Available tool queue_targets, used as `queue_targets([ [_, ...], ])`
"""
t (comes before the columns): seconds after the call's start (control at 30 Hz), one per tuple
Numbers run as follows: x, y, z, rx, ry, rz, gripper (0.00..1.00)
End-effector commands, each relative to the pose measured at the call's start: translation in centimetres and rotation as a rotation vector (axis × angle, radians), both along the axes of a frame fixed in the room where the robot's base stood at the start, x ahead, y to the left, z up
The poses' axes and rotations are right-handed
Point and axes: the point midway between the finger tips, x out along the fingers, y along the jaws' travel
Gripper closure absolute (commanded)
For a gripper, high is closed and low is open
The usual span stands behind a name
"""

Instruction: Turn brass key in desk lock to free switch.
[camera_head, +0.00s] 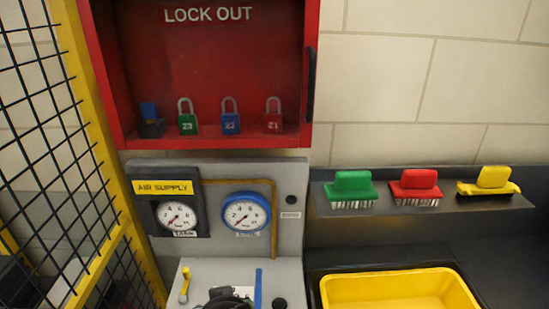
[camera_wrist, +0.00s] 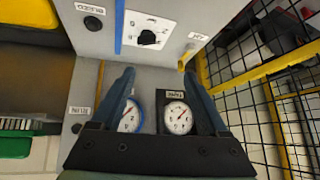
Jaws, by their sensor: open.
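The brass key (camera_head: 185,285) stands at the left of the grey desk panel in the head view, with a yellow handle. In the wrist view, which looks upside down, the key (camera_wrist: 182,62) shows at the panel edge near a small white label. The switch (camera_wrist: 148,37) is a black knob on a white plate; in the head view a dark shape partly covers the plate (camera_head: 243,292). My gripper (camera_wrist: 158,72) is open and empty, its two fingers apart, with the key just beyond the right fingertip. The lock itself is too small to make out.
Two gauges, one black (camera_head: 177,215) and one blue-rimmed (camera_head: 246,212), sit on the upright panel. A blue strip (camera_head: 259,288) and a black button (camera_head: 281,303) lie right of the switch. A mesh fence (camera_head: 85,130) borders the left; a yellow tray (camera_head: 400,277) the right.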

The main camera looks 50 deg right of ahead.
Motion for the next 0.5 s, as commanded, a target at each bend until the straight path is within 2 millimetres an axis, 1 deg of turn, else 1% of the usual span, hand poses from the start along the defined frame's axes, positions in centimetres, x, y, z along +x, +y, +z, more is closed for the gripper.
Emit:
queue_targets([
  [0.03,-1.3,-0.3,1.7,0.032,0.052,-0.027,0.22],
  [0.2,-5.5,-0.4,2.5,0.138,0.215,-0.102,0.22],
  [0.3,-8.0,-0.2,3.1,0.201,0.304,-0.146,0.22],
  [0.4,-10.1,0.2,3.6,0.255,0.378,-0.181,0.22],
  [0.5,-11.6,0.6,3.9,0.293,0.43,-0.206,0.22],
])
